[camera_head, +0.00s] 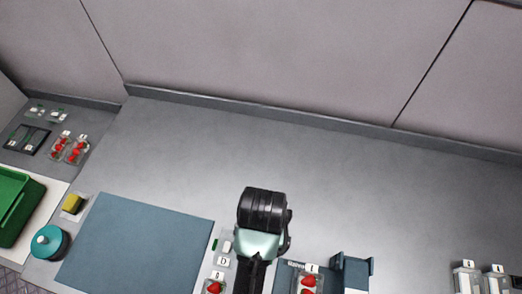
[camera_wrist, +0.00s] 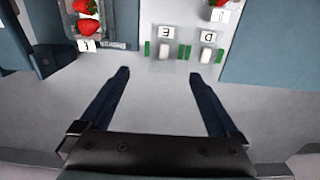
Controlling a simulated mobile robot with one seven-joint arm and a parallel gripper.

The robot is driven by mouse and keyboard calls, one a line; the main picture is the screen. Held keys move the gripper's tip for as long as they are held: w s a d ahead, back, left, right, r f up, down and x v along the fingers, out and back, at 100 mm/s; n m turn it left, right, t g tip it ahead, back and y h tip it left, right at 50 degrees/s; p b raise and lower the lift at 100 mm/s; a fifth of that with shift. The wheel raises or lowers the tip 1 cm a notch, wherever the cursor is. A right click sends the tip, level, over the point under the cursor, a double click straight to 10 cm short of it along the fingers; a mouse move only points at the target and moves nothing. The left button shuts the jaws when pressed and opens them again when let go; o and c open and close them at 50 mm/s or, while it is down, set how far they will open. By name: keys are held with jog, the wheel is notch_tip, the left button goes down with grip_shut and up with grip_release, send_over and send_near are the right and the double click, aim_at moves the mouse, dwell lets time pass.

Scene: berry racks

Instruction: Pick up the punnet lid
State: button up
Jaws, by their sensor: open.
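In the wrist view, a clear lid-like piece (camera_wrist: 167,47) with green side strips, a white knob and a label reading E lies just beyond my gripper. A similar piece (camera_wrist: 207,53) with a label reading D lies to its right. Their clear outlines are faint, and I cannot tell which is the punnet lid the task names. My gripper (camera_wrist: 160,73) is open and empty, its two dark fingers apart on the near side of these pieces, not around them. In the head view my arm hides the fingers and part of this area.
A strawberry punnet (camera_wrist: 87,24) stands left of the lid-like pieces and another (camera_wrist: 218,4) at upper right. A blue mat (camera_head: 140,245), teal round container (camera_head: 48,242), yellow block (camera_head: 72,203) and green crate (camera_head: 14,205) are at left. The back counter is clear.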

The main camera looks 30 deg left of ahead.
notch_tip(320, 180, down, 6)
jog(key=shift+s+f, duration=0.1)
jog(key=shift+f, duration=0.1)
jog(key=shift+s+a+f+p, duration=0.15)
jog(key=shift+f+p, duration=0.1)
jog(key=shift+f, duration=0.6)
jog(key=shift+w+a+f+p, duration=0.1)
jog(key=shift+f+p, duration=0.15)
jog(key=shift+f, duration=0.65)
jog(key=shift+s+a+f+p, duration=0.15)
jog(key=shift+f+p, duration=0.1)
jog(key=shift+f, duration=0.6)
jog(key=shift+w, duration=0.1)
jog(key=c, duration=1.2)
